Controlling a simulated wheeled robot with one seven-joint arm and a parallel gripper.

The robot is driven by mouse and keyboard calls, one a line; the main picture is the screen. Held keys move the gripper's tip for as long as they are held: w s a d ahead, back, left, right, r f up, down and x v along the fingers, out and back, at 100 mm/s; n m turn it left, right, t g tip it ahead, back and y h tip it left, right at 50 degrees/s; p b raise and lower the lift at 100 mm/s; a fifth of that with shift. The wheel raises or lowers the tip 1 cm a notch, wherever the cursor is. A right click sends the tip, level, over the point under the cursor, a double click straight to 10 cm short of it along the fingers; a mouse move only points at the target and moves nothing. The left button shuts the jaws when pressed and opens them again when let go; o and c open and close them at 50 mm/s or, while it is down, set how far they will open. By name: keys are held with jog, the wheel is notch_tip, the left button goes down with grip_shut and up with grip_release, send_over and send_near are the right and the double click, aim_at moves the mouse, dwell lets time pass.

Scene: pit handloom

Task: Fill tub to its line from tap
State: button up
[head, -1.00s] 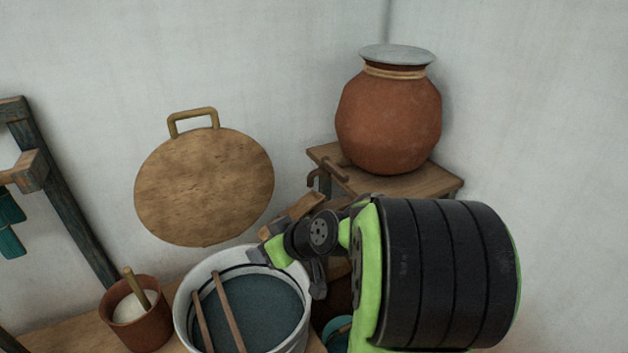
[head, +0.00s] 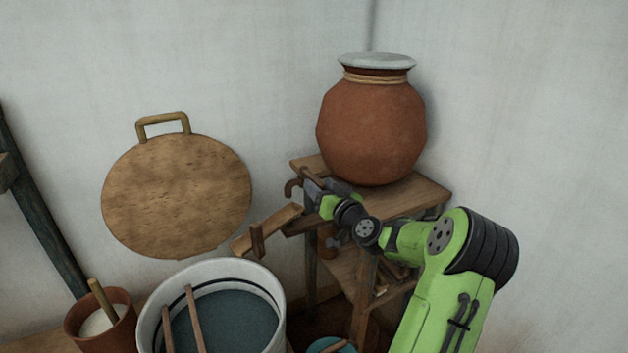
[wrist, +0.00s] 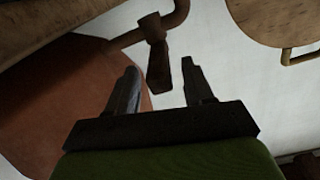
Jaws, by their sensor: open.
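The white tub (head: 276,300) stands at the lower middle of the head view. It holds blue-grey liquid, whose surface looks below the dark line inside the tub wall. The tap's curved spout (head: 291,187) sticks out beside the clay pot, above a wooden trough (head: 275,226) that slopes towards the tub. No stream of water shows. My gripper (head: 314,183) is at the tap, partly hiding it. In the wrist view my gripper (wrist: 160,85) is open, with the tap's dark handle (wrist: 158,70) showing between its fingertips. I cannot tell whether they touch.
The clay pot (head: 370,130) with a grey lid stands on a wooden stand (head: 425,195) right behind my gripper. Two sticks (head: 195,318) lean in the tub. A smaller clay pot (head: 112,330) stands left of it. A round board (head: 175,195) is against the wall.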

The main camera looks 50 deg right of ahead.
aim_at(314, 180)
jog(key=x, duration=0.4)
grip_shut()
